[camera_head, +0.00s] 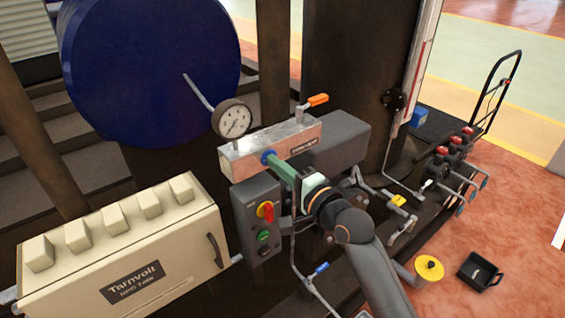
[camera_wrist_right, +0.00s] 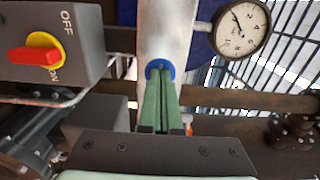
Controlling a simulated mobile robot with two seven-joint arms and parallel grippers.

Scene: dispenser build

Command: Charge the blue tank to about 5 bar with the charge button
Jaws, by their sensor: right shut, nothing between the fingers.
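The blue tank (camera_head: 150,65) is a large drum at the upper left of the head view. A blue button (camera_head: 267,156) sits on the front of the metal manifold block (camera_head: 240,153). My right gripper (camera_head: 275,163) is shut and empty, its green fingertips at the button. In the wrist view the fingertips (camera_wrist_right: 160,76) overlap the blue button (camera_wrist_right: 160,66); I cannot tell whether it is pressed in. A round white gauge (camera_head: 234,119) stands above the block. My left gripper is out of view.
A dark control box (camera_head: 247,216) with a red-on-yellow switch (camera_head: 266,211) and a green button (camera_head: 264,235) hangs below the block. An orange-handled valve (camera_head: 316,100) is on top. A cream cabinet (camera_head: 115,250) stands left. Pipes and red-knobbed valves (camera_head: 455,142) lie right.

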